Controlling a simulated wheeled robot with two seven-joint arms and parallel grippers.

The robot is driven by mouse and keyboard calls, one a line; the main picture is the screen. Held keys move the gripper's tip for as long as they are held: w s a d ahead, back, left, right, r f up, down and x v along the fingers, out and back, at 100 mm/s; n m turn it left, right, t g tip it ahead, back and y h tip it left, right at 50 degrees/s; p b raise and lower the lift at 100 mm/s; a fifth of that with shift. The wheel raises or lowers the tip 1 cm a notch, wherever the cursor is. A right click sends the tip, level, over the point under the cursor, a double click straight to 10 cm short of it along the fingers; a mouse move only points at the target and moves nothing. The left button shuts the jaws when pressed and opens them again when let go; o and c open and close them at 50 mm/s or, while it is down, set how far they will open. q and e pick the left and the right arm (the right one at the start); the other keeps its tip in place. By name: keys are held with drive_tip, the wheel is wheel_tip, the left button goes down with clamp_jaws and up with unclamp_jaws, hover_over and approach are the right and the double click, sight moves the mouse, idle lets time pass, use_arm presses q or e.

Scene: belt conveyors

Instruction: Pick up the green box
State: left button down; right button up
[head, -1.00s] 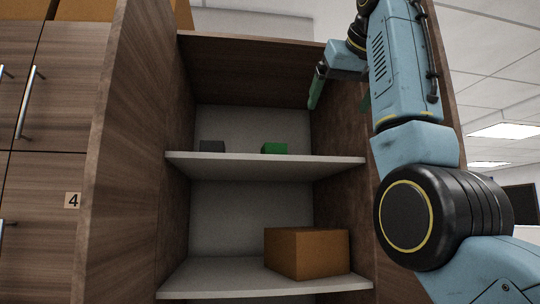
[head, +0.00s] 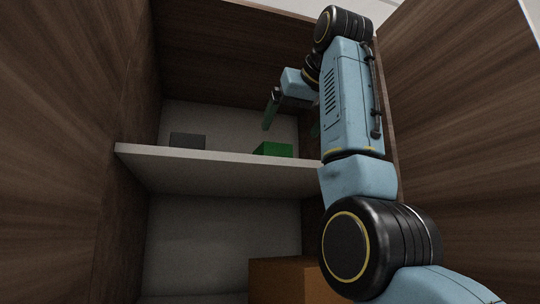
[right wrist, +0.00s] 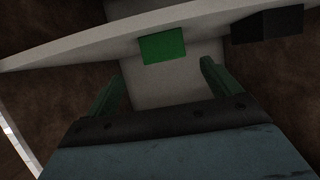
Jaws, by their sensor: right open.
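The green box (head: 273,149) sits on the upper white shelf (head: 215,172) inside the wooden cabinet. In the right wrist view the green box (right wrist: 163,46) shows ahead of the fingers, apart from them. My right gripper (head: 292,115) is above and near the green box in the head view. Its two green fingers are spread in the right wrist view (right wrist: 160,82), with nothing between them. One finger is partly hidden by my arm in the head view. My left gripper is out of view.
A dark grey box (head: 188,140) stands on the same shelf, left of the green box; it also shows in the right wrist view (right wrist: 268,25). A brown box (head: 285,281) stands in the lower compartment. Wooden side walls (head: 65,140) bound the cabinet.

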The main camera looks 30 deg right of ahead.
sight(279, 146)
drive_tip(key=x, duration=0.4)
drive_tip(key=shift+a+r, duration=0.1)
drive_tip(key=shift+p+x, duration=0.6)
drive_tip(key=shift+x, duration=0.2)
drive_tip(key=p+x, duration=0.1)
drive_tip(key=x, duration=0.3)
drive_tip(key=shift+w+a, duration=0.1)
drive_tip(key=shift+a, duration=0.05)
drive_tip(key=shift+w+p, duration=0.3)
drive_tip(key=shift+s, duration=0.25)
drive_tip(key=shift+c, duration=0.3)
drive_tip(key=shift+w, duration=0.15)
drive_tip(key=c, duration=0.7)
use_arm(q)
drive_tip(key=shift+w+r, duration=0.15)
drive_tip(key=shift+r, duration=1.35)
use_arm(e)
drive_tip(key=c, duration=0.5)
